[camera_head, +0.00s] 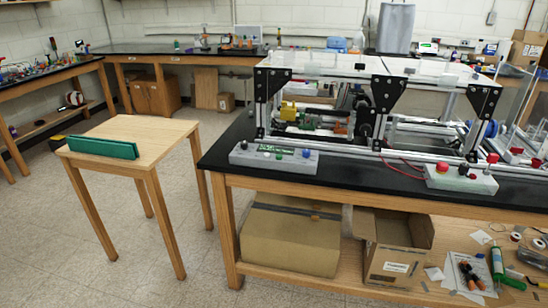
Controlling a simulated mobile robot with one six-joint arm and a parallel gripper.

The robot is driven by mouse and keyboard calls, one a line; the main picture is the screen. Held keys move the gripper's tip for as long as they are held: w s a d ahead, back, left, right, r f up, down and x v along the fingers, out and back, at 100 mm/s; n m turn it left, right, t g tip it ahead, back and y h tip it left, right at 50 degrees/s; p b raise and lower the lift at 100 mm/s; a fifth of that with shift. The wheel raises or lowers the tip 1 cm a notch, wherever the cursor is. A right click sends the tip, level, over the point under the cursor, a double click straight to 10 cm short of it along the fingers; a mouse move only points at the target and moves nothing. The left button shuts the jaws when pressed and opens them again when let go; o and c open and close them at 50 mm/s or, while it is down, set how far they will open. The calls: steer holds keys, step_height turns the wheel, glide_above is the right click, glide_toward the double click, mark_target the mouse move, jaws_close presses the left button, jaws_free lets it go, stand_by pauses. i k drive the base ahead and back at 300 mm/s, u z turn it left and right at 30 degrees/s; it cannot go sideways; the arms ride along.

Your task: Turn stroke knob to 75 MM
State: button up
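An aluminium extrusion frame machine (370,105) with black corner brackets and a clear top stands on the black bench. A light grey control box (274,158) sits at the bench's front edge, before the machine's left part. A second grey box (460,180) with a red button is farther right. My gripper is not in view.
The black bench top (225,150) is bare left of the control box. A small wooden table (150,128) with a green bar (102,147) stands at the left, with open floor (200,255) between. Cardboard boxes (395,245) and tools fill the lower shelf. Red wires lie between the control boxes.

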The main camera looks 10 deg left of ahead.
mark_target(306, 153)
steer(key=k, duration=1.35)
steer(key=u, duration=0.5)
steer(key=i, duration=1.15)
steer(key=u, duration=1.2)
steer(key=i, duration=0.75)
steer(key=u, duration=0.55)
